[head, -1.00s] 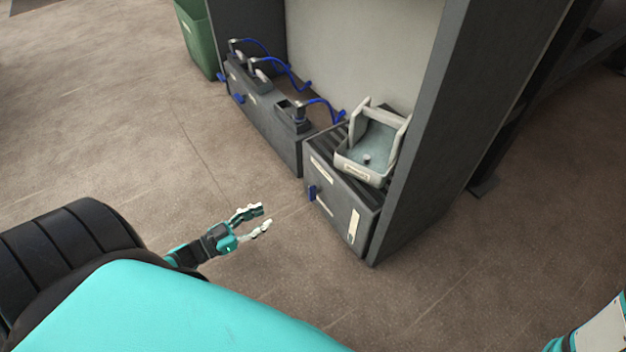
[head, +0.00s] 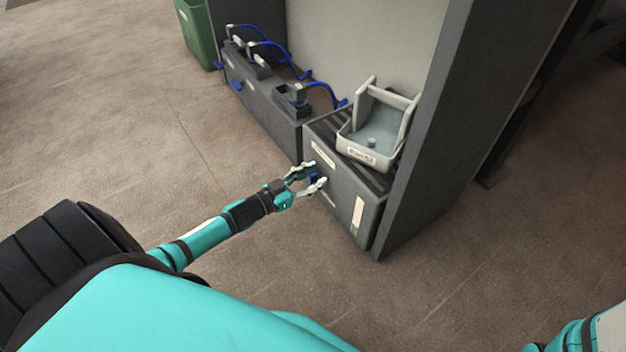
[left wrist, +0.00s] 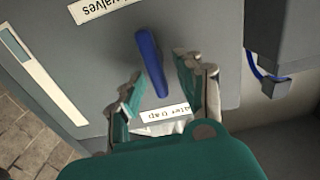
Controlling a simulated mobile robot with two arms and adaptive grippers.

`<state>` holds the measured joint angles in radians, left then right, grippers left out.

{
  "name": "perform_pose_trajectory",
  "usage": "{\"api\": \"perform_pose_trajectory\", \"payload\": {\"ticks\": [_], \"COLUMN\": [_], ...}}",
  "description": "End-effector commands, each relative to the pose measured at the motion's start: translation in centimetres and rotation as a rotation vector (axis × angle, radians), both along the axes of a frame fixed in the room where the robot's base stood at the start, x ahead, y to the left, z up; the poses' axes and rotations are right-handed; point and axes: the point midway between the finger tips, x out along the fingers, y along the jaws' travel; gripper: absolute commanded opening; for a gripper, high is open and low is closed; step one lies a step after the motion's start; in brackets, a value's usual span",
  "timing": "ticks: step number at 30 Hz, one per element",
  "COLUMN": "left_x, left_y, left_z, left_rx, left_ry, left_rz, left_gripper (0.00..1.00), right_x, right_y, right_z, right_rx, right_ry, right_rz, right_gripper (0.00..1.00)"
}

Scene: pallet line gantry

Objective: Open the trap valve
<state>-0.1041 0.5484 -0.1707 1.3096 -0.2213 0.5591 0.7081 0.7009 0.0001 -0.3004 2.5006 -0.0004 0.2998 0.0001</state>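The trap valve shows as a blue lever handle (left wrist: 152,63) on the front of a grey box (head: 340,205), in the left wrist view above a label (left wrist: 165,113) that reads in part "ater trap". My left gripper (head: 313,179) is at the box front, its fingers open on either side of the blue handle. In the left wrist view the left gripper (left wrist: 160,85) has one finger on each side of the handle, with gaps showing. In the head view the fingers partly hide the handle (head: 313,178). My right gripper is not in view.
A pale tray (head: 372,145) sits on top of the box. A longer grey unit (head: 265,110) with blue hoses and handles stands to the left. A dark upright panel (head: 425,150) stands close on the right. The floor in front is clear.

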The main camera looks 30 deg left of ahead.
Motion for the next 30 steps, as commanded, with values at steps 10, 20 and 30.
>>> {"api": "perform_pose_trajectory", "payload": {"ticks": [10,20,30], "left_x": [0.19,0.16,0.13], "left_y": [-0.10,-0.08,-0.12], "left_z": [0.05,0.02,0.07], "left_rx": [0.000,0.000,0.024], "left_ry": [0.000,0.000,-0.010], "left_rz": [0.000,0.000,0.000], "left_gripper": [0.29,0.00,0.00], "right_x": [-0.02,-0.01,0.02], "right_y": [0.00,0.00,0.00], "right_z": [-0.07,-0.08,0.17], "right_rx": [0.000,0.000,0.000], "right_ry": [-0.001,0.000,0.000], "right_rz": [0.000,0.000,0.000], "right_gripper": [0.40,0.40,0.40]}}
